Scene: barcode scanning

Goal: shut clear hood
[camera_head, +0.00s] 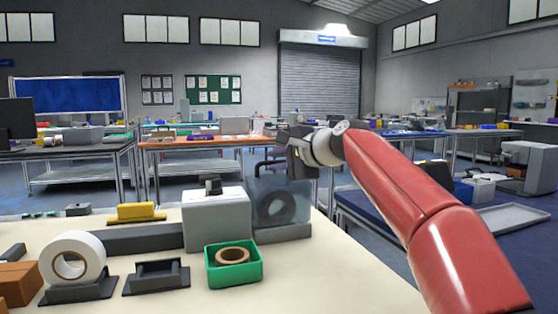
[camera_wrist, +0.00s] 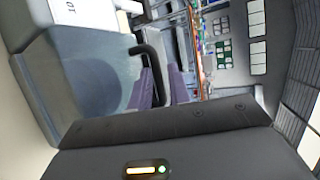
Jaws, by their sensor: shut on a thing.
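The clear hood (camera_head: 264,194) is a see-through grey cover at the right side of a white machine (camera_head: 216,222). A dark round ring shows through it. In the wrist view the hood (camera_wrist: 95,75) fills the left, with its black bar handle (camera_wrist: 152,58) at its right edge. My gripper (camera_head: 287,165) is at the hood's upper right. In the wrist view its purple fingers (camera_wrist: 160,85) are closed around the handle. The exact contact is partly hidden. I cannot tell whether the hood is fully down.
A green tray (camera_head: 252,277) with a brown tape roll (camera_head: 232,256) stands in front of the machine. A white roll on a black stand (camera_head: 80,294) and a black holder (camera_head: 156,279) are at left. A yellow block (camera_head: 136,212) lies behind. The table's right front is clear.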

